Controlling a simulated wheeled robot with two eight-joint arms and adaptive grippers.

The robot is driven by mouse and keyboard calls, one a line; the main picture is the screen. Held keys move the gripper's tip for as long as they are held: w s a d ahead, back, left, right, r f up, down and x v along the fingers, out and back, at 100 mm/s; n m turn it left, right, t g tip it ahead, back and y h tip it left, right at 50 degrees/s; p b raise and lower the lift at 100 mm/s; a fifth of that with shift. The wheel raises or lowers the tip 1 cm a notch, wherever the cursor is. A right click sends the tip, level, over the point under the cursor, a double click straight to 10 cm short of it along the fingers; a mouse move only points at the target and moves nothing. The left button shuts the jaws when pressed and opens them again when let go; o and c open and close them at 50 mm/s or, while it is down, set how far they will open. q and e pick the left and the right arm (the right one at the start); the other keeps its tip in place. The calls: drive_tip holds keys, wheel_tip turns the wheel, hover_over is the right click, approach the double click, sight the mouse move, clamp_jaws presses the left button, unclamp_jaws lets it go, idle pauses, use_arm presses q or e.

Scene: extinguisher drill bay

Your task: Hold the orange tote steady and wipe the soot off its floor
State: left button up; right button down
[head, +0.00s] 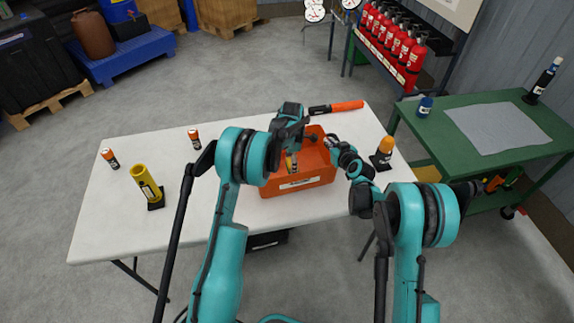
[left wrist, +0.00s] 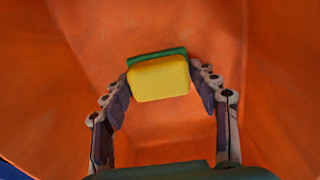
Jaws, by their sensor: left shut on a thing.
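The orange tote (head: 322,178) stands at the front right of the white table; its orange inner walls fill the left wrist view. My left gripper (left wrist: 161,78) is down inside the tote, its two fingers shut on a yellow sponge with a green back layer (left wrist: 160,80). My right gripper (head: 331,141) is at the tote's right rim, near the far right corner. Its fingers are too small to tell whether they grip the rim. I cannot make out soot on the tote's floor; my left arm covers part of the opening.
An orange-and-black baton-like tool (head: 340,106) lies behind the tote. An orange-topped thing on a dark base (head: 383,152) stands close to my right arm. A yellow cylinder (head: 147,185) and small orange-and-black canisters (head: 110,158) stand left. The table's (head: 120,215) left front is clear.

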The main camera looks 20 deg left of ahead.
use_arm(q)
drive_tip(key=shift+w+d, duration=0.45)
drive_tip(key=shift+d, duration=0.1)
drive_tip(key=s+a, duration=0.2)
drive_tip(key=a, duration=0.1)
drive_tip(key=shift+s+a, duration=0.15)
drive_tip(key=shift+s, duration=0.1)
wheel_tip(320, 180, up, 8)
idle(0.5)
